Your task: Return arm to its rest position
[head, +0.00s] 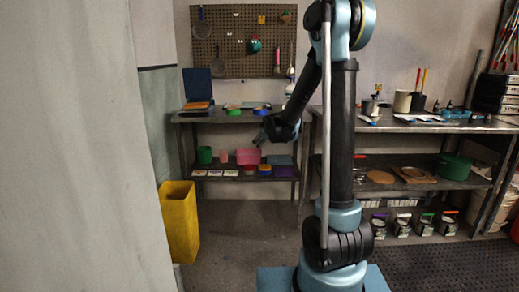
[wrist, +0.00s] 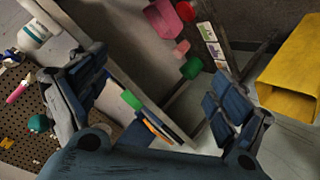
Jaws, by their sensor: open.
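My gripper (head: 262,138) hangs from my bent arm in the middle of the head view, in front of the left bench and apart from it. In the wrist view my gripper (wrist: 155,95) has its two dark fingers spread wide. Nothing is between the fingers within reach; the bench and its things show behind the gap, farther off. My arm stands upright on its blue base, with the elbow high and the forearm sloping down to the left.
A yellow bin (head: 180,222) stands on the floor at the left. The left bench (head: 225,117) and right bench (head: 430,127) carry containers on their tops and shelves. A pegboard (head: 243,40) hangs behind. A pale wall (head: 75,150) fills the left side. Floor shows between the bin and my base.

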